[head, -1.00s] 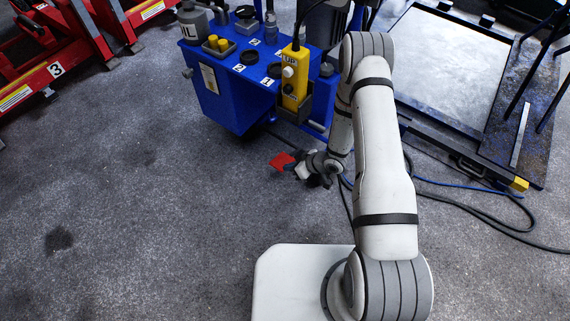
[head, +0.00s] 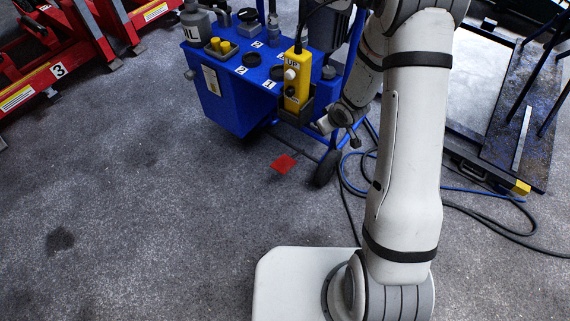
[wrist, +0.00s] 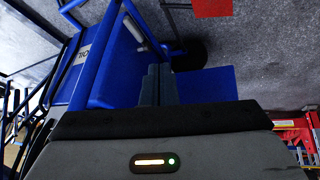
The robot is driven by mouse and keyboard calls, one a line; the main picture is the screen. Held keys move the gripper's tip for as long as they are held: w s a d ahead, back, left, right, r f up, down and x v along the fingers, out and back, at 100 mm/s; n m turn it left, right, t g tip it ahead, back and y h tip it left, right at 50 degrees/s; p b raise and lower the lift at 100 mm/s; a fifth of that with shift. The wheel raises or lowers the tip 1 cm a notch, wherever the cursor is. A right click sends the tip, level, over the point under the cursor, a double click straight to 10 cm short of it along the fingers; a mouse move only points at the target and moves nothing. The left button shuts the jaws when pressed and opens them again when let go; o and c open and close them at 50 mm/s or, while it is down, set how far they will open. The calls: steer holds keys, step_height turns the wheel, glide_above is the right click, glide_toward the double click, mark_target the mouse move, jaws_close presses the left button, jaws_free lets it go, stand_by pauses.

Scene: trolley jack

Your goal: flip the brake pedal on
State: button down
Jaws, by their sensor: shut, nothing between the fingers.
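The red brake pedal (head: 284,163) is a small flat plate low in front of the blue trolley, left of a black wheel. In the wrist view the red pedal (wrist: 213,8) shows at the top edge, partly cut off. My gripper (wrist: 160,84) is shut and empty, its two dark fingers together. In the head view my wrist is by the trolley's right side, up and right of the pedal and apart from it; the fingers are hard to make out there. The pedal's tilt is hard to tell.
The blue trolley (head: 226,98) carries a yellow UP control box (head: 296,80) close to my wrist. A black wheel (head: 326,168) stands right of the pedal. Cables (head: 461,205) lie on the floor at right. Red lift parts (head: 75,42) stand at upper left. The floor at left is clear.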

steer(key=s+d+r+m+g+h, duration=0.1)
steer(key=s+d+r+m+h, duration=0.15)
steer(key=s+r, duration=0.4)
steer(key=s+d+r+m+g+h, duration=0.15)
steer(key=s+d+r, duration=0.25)
steer(key=r, duration=0.6)
steer(key=s+a+r+m+g+y, duration=0.1)
steer(key=s+r, duration=0.3)
steer(key=s, duration=0.4)
steer(key=s+a+r+m+y, duration=0.1)
steer(key=s+r, duration=0.3)
steer(key=s, duration=0.4)
steer(key=shift+a+m+g, duration=0.35)
steer(key=shift+m, duration=0.35)
steer(key=shift+r, duration=0.15)
